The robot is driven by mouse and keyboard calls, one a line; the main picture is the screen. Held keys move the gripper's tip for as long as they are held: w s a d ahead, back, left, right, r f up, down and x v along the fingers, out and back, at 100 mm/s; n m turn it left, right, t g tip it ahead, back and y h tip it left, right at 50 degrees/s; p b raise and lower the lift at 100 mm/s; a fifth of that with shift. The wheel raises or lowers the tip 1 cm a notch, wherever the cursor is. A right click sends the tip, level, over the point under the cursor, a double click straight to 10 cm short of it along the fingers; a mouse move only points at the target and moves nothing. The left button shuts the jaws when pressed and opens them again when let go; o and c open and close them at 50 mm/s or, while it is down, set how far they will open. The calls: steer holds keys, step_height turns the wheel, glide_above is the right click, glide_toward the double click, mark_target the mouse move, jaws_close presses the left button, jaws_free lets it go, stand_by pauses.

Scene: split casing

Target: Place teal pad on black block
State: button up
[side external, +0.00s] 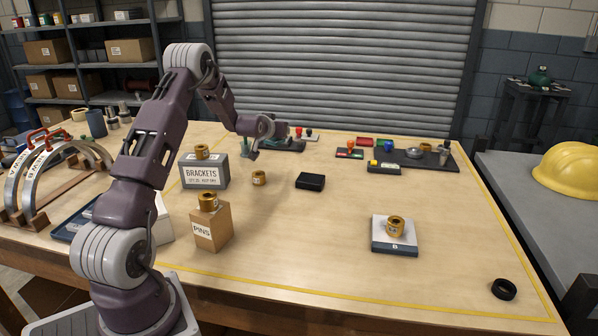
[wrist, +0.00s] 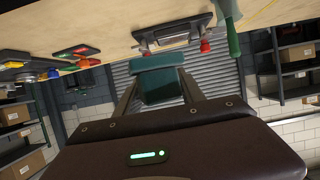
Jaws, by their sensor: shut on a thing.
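The teal pad (wrist: 157,84) shows in the wrist view between the two fingers of my gripper (wrist: 158,72), which is shut on it. In the side view my gripper (side external: 268,130) is at the back of the table, turned toward the shutter; the pad is hard to make out there. The black block (side external: 310,181) lies flat near the middle of the table. My gripper is behind it and to its left, apart from it. Nothing rests on the block's top.
A grey BRACKETS box (side external: 204,173) and a PINS box (side external: 211,228) stand left, with brass rings on top. A loose brass ring (side external: 259,178) lies left of the block. A dark tray (side external: 425,155) is at back right.

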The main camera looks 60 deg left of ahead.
mark_target(310, 182)
steer(key=w+d+r+m+t+h, duration=0.1)
steer(key=w+d+m+h, duration=0.1)
steer(key=d, duration=0.4)
steer(key=w+d+r+m+t+h, duration=0.1)
steer(key=w+d+m+h, duration=0.1)
steer(key=d, duration=0.5)
steer(key=shift+w+t, duration=0.4)
steer(key=shift+w, duration=0.15)
steer(key=f, duration=0.6)
steer(key=d+f, duration=0.1)
steer(key=f, duration=0.3)
steer(key=shift+w, duration=0.1)
steer(key=shift+c, duration=0.2)
steer(key=shift+f, duration=0.1)
steer(key=o, duration=1.4)
